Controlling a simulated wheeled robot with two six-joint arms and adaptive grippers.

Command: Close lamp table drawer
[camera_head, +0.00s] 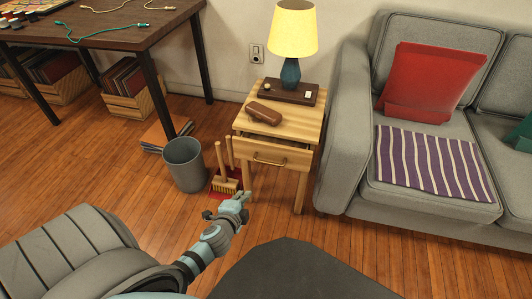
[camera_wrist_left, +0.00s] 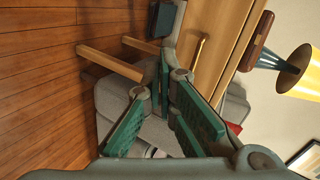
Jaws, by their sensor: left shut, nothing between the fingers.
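The lamp table (camera_head: 305,129) is a pale wood side table with one drawer (camera_head: 285,163). The drawer stands partly out, with a dark gap behind its front's top edge. Its brass handle (camera_head: 269,161) faces me; the handle also shows in the wrist view (camera_wrist_left: 201,46), which sees the table turned on its side. My left gripper (camera_head: 241,197) is shut and empty. In the head view it appears below and left of the drawer front, near a table leg. Its fingers (camera_wrist_left: 168,88) partly cover the table in the wrist view. My right gripper is not in view.
A lamp (camera_head: 292,45) on a dark tray (camera_head: 288,92) and a brown case (camera_head: 263,113) stand on the table. A grey sofa (camera_head: 331,150) is close on the right. A bin (camera_head: 184,165) and a brush with dustpan (camera_head: 222,183) are on the left.

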